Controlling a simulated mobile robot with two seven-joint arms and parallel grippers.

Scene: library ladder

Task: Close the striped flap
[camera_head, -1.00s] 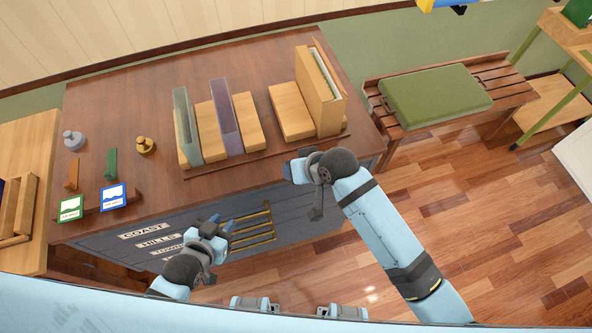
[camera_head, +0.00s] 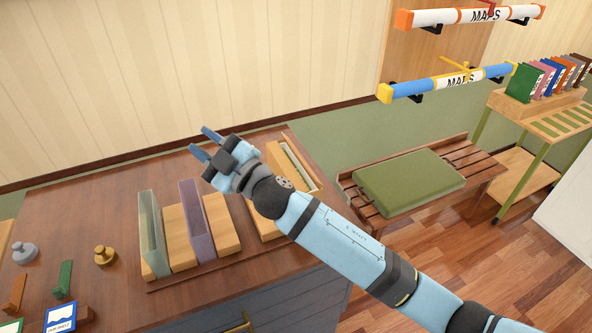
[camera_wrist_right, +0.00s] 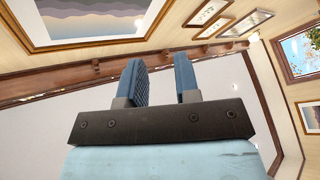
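I cannot make out stripes on any panel in these views. On the brown cabinet (camera_head: 110,200) stand a pale green translucent panel (camera_head: 152,235), a purple translucent panel (camera_head: 197,222) and, at the right, an upright wooden piece (camera_head: 287,168) with a pale strip along its top. My right arm hides part of that wooden piece. My right gripper (camera_head: 204,143) is raised above the back of the cabinet, behind and left of the wooden piece. Its two fingers stand apart with nothing between them, as the right wrist view (camera_wrist_right: 163,82) also shows. My left gripper is out of view.
A grey knob (camera_head: 25,253) and a brass knob (camera_head: 105,256) stand at the left of the cabinet top. A bench with a green cushion (camera_head: 408,181) is to the right. Map tubes (camera_head: 450,81) hang on the wall. The cabinet's back left top is clear.

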